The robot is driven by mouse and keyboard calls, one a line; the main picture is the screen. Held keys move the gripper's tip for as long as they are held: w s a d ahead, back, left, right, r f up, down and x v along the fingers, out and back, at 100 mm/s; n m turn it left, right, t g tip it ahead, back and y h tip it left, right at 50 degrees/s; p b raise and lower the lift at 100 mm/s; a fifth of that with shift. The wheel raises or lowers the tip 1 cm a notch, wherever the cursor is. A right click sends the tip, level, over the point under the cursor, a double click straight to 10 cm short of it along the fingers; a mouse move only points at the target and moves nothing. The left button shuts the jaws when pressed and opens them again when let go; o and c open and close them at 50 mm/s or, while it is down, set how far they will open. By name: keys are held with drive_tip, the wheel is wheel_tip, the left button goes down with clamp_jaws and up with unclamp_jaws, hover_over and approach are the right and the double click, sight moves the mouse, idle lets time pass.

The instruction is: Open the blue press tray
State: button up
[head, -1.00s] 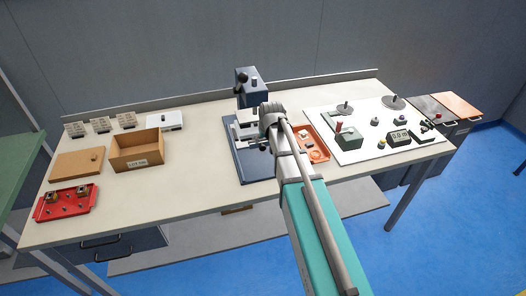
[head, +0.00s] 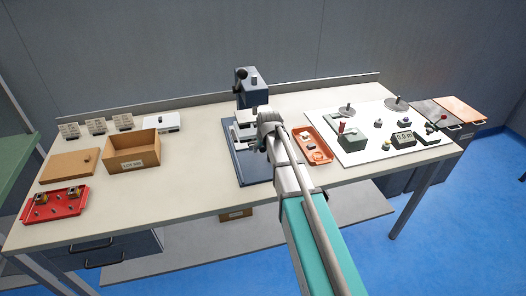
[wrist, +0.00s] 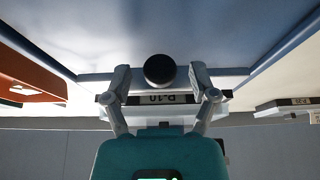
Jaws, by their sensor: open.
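The blue press (head: 252,92) stands at the back middle of the bench on a dark blue base plate (head: 246,170). Its pale tray (head: 243,132) sits low at the front of the press, partly hidden by my arm.
An orange tray (head: 313,137) with small parts lies just right of the press. A white board (head: 363,151) with instruments is further right. A cardboard box (head: 133,153) and a red tray (head: 40,207) are on the left. Bench space between box and press is clear.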

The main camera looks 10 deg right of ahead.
idle(0.3)
clamp_jaws()
drive_tip(key=shift+f, duration=0.1)
